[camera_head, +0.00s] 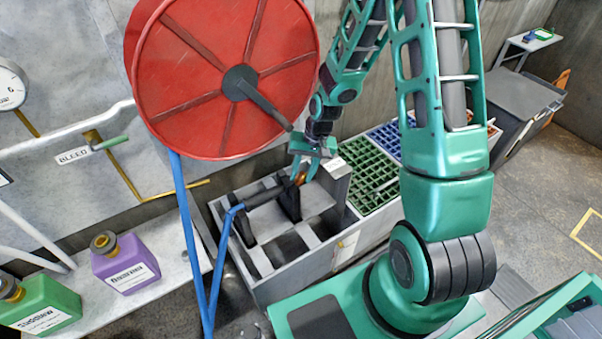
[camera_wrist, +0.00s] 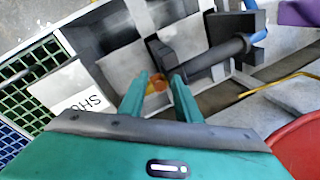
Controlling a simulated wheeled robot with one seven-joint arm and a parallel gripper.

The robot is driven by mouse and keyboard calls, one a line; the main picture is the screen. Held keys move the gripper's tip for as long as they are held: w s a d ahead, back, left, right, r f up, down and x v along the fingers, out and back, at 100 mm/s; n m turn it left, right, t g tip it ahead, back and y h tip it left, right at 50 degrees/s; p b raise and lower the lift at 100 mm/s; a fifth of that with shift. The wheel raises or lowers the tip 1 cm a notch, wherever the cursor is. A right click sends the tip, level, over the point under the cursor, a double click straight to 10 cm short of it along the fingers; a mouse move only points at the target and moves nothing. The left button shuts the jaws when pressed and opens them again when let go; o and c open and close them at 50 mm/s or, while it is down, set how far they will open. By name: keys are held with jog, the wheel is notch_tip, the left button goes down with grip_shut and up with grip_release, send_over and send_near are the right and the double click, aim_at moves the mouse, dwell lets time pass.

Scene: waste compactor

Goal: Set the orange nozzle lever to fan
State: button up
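The hose nozzle (camera_head: 262,197) is a dark tube lying across black supports in a grey open tray (camera_head: 300,262). A blue hose runs to its left end. The nozzle also shows in the wrist view (camera_wrist: 215,56). A small orange part, apparently the lever (camera_head: 300,178), is at the nozzle's right end, just below my gripper (camera_head: 304,164). In the wrist view, orange (camera_wrist: 155,84) shows between and beyond my fingertips (camera_wrist: 160,77). The fingers are apart. I cannot tell whether either touches the lever. Its setting and any fan mark are not readable.
A red hose reel (camera_head: 190,95) hangs close to my forearm, with a blue hose (camera_head: 186,210) hanging from it. Green (camera_head: 366,175) and blue grid trays stand right of the nozzle tray. Purple (camera_head: 126,264) and green (camera_head: 40,305) bottles stand on the left ledge.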

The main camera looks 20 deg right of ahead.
grip_shut()
jog(key=shift+w, duration=0.15)
jog(key=shift+w+a+r+g, duration=0.15)
jog(key=shift+w+g, duration=0.1)
jog(key=shift+g, duration=0.35)
grip_release()
